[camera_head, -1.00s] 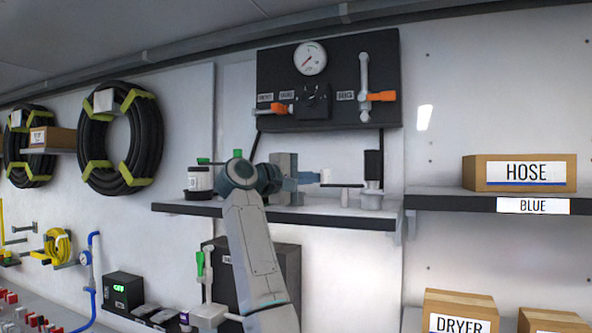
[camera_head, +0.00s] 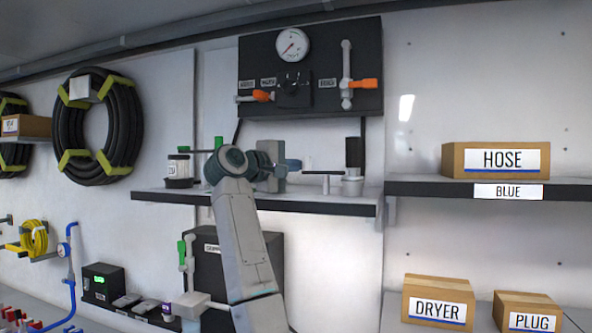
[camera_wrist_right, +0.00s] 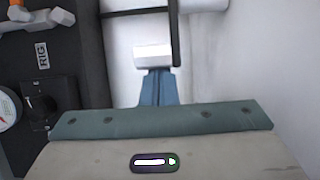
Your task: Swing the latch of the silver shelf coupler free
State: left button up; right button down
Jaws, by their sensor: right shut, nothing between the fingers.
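The silver coupler (camera_head: 352,186) stands on the shelf near its right end, with a black upright part above it. Its latch, a thin dark bar (camera_head: 326,172), sticks out to the left. My right gripper (camera_head: 307,163) is at the bar's left end, shut and empty, pointing right. I cannot tell whether fingertips and bar touch. My left gripper is out of view.
The shelf (camera_head: 290,203) also holds a white jar (camera_head: 179,167) and green-topped parts at left. A black gauge panel (camera_head: 310,70) with orange-handled valves hangs above. Boxes sit on shelves at right. The wall right of the coupler is clear.

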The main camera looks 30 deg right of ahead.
aim_at(306, 166)
jog(key=shift+s+a+f+n+t+y+b, duration=0.1)
jog(key=shift+s+a+n+t+y+b, duration=0.1)
jog(key=shift+n+t+b, duration=0.3)
jog(key=shift+s+a+f+n+t+y+b, duration=0.1)
jog(key=shift+s+a+n+t+y+b, duration=0.1)
jog(key=shift+t+b, duration=0.5)
jog(key=n+t+y+b, duration=0.1)
jog(key=b, duration=0.1)
jog(key=s+n+t+y+b, duration=0.1)
jog(key=t+b, duration=0.1)
jog(key=shift+s+a+n+t, duration=0.3)
jog(key=shift+a+n, duration=0.1)
jog(key=shift+s+a+n+t+y+b, duration=0.25)
jog(key=shift+n+t+y+b, duration=0.15)
jog(key=shift+y, duration=0.1)
jog(key=shift+s+a+r+b, duration=0.1)
jog(key=shift+s+a+b, duration=0.05)
jog(key=shift+s+b, duration=0.25)
jog(key=shift+s+a+r+b, duration=0.15)
jog(key=shift+s+b, duration=0.15)
jog(key=shift+s, duration=0.2)
jog(key=shift+s+b, duration=0.3)
jog(key=shift+s, duration=0.25)
jog(key=shift+s+d, duration=0.2)
jog(key=shift+s, duration=0.4)
jog(key=shift+f+b, duration=0.1)
jog(key=shift+b, duration=0.3)
jog(key=shift+s, duration=0.15)
jog(key=shift+f, duration=0.1)
